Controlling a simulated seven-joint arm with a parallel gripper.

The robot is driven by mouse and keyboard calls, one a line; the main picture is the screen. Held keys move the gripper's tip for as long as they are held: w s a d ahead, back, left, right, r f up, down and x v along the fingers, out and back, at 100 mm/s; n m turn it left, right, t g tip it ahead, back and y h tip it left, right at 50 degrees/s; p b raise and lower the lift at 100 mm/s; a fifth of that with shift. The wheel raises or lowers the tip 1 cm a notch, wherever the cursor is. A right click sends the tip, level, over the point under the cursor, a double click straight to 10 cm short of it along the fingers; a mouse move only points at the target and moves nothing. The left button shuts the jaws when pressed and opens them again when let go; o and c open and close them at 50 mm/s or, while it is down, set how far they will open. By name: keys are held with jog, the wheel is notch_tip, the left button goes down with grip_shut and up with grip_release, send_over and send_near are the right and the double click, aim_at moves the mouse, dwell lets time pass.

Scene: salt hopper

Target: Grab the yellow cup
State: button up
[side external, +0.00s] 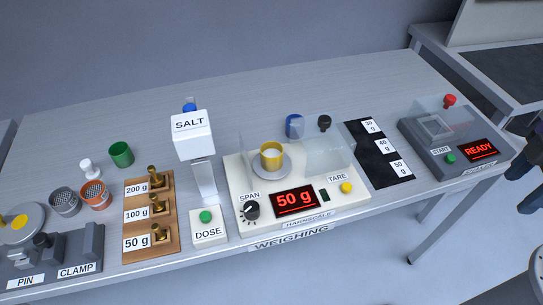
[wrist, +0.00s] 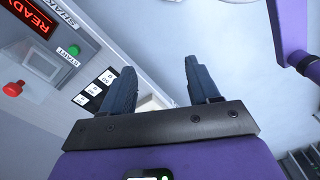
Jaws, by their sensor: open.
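The yellow cup (side external: 271,156) stands upright on the round grey pan of the white scale (side external: 245,180) in the side external view. The scale's red display reads 50 g. Clear panels stand around the pan. The cup does not show in the wrist view. My gripper (wrist: 158,80) is open and empty in the wrist view, with its two dark fingers apart, away from the cup. In the side external view only a dark piece of my arm shows at the right edge; the fingertips are out of frame there.
The salt dispenser (side external: 194,140) stands left of the scale. A blue cup (side external: 294,126) and black knob (side external: 324,122) are behind it. A black mat (side external: 372,140) with weight labels and the READY machine (side external: 440,145) lie to the right. A green cup (side external: 121,154) is at left.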

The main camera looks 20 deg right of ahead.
jog(key=w+a+f+n+t+h, duration=0.2)
jog(key=w+a+n+t+h, duration=0.15)
jog(key=w+a+n, duration=0.45)
jog(key=n+t+y, duration=0.1)
jog(key=n+t, duration=0.9)
jog(key=n, duration=0.4)
send_near(270, 147)
jog(key=x, duration=0.3)
jog(key=shift+d+f+y, duration=0.2)
jog(key=shift+f+y, duration=0.05)
jog(key=shift+r+x, duration=0.15)
jog(key=shift+x, duration=1.25)
jog(key=shift+r+x, duration=0.1)
jog(key=shift+x, duration=1.3)
jog(key=shift+w, duration=0.1)
